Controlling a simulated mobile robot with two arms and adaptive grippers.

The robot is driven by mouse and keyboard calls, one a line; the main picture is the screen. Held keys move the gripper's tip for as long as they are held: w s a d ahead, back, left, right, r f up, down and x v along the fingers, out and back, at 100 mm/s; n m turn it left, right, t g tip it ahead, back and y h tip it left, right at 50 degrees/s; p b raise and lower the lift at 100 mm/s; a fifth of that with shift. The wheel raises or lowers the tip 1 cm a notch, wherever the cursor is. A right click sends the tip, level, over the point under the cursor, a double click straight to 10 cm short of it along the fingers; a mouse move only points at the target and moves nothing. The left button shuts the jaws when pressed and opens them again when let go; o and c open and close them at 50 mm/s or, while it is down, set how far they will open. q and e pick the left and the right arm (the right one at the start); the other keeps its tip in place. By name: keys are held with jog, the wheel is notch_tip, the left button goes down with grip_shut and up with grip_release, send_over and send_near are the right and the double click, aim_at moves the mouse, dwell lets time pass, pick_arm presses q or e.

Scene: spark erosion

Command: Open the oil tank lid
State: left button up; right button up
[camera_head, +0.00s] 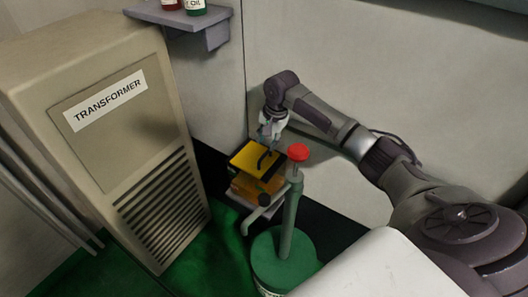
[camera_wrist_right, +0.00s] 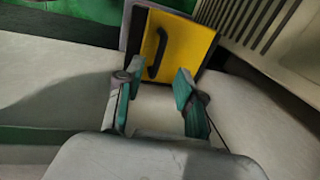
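The oil tank (camera_head: 246,187) is an orange-yellow box with a yellow lid (camera_head: 246,155) and a black handle (camera_head: 267,160) on top. It stands by the wall, right of the transformer. In the right wrist view the yellow lid (camera_wrist_right: 190,42) and its black handle (camera_wrist_right: 158,52) are beyond the fingertips. My right gripper (camera_head: 270,138) is just above and behind the lid in the head view. In the right wrist view the right gripper (camera_wrist_right: 158,75) has its two green-padded fingers apart with nothing between them. My left gripper is not in view.
A green pump (camera_head: 290,215) with a red knob (camera_head: 298,152) stands in front of the tank, close to it. The transformer cabinet (camera_head: 95,150) is at left. A wall shelf (camera_head: 185,17) with bottles is above. The wall is close behind my right arm.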

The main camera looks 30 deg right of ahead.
aim_at(263, 156)
jog(key=f, duration=0.2)
jog(key=w+f, duration=0.1)
jog(key=f, duration=0.3)
jog(key=shift+w+a+f, duration=0.15)
jog(key=shift+a+f, duration=0.1)
jog(key=shift+f, duration=0.1)
grip_shut()
